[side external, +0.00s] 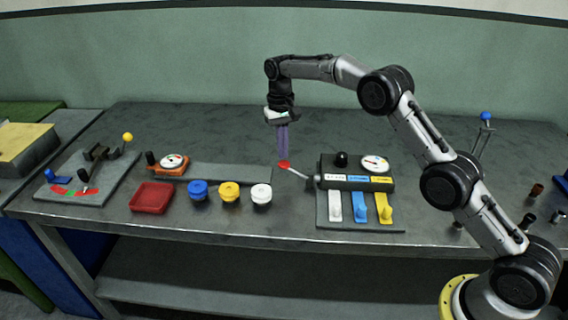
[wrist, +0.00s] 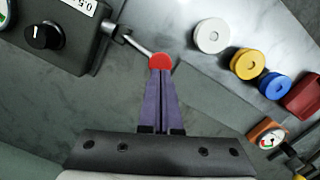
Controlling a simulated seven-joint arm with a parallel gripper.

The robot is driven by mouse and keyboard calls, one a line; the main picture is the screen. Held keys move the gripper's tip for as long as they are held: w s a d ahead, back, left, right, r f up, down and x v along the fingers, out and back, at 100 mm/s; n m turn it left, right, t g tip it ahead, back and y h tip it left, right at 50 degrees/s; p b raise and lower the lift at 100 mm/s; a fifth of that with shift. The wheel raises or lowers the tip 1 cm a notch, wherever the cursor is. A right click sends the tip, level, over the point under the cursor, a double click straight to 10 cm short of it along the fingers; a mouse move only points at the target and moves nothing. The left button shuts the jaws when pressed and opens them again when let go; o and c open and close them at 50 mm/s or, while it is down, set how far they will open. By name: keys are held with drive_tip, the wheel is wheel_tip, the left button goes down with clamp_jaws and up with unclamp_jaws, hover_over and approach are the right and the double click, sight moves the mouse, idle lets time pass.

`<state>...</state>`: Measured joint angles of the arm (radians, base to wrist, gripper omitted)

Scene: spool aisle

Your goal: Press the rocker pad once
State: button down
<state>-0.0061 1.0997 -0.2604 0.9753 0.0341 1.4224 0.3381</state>
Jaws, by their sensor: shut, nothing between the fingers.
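My gripper (side external: 283,158) is shut and empty, pointing straight down. Its purple fingertips (wrist: 160,72) are right at the red end (side external: 284,163) of a thin lever (side external: 298,173) that sticks out from the left side of the grey control box (side external: 357,182). In the wrist view the fingertips overlap the lower edge of the red end (wrist: 160,60); I cannot tell whether they touch it. No part is clearly marked as the rocker pad.
The control box has a black knob (side external: 341,159), a dial (side external: 375,163), and white, blue and yellow tabs in front. Blue (side external: 198,189), yellow (side external: 229,191) and white (side external: 261,193) jars and a red tray (side external: 152,197) stand left of it. The back of the table is clear.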

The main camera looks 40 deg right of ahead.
sight(285, 161)
drive_tip(key=shift+f, duration=0.5)
drive_tip(key=shift+f, duration=0.1)
drive_tip(key=shift+s+d+f, duration=0.1)
drive_tip(key=shift+s+f, duration=0.05)
drive_tip(key=shift+f, duration=1.05)
drive_tip(key=shift+s+d+f, duration=0.1)
drive_tip(key=shift+s+f, duration=0.05)
drive_tip(key=shift+f, duration=1)
drive_tip(key=shift+w+d+r, duration=0.25)
drive_tip(key=shift+w, duration=0.45)
drive_tip(key=shift+w+d+r, duration=0.2)
drive_tip(key=shift+w+r, duration=0.05)
drive_tip(key=shift+w, duration=0.4)
drive_tip(key=shift+w+a+r, duration=0.1)
drive_tip(key=shift+w+r, duration=0.15)
drive_tip(key=shift+r, duration=0.05)
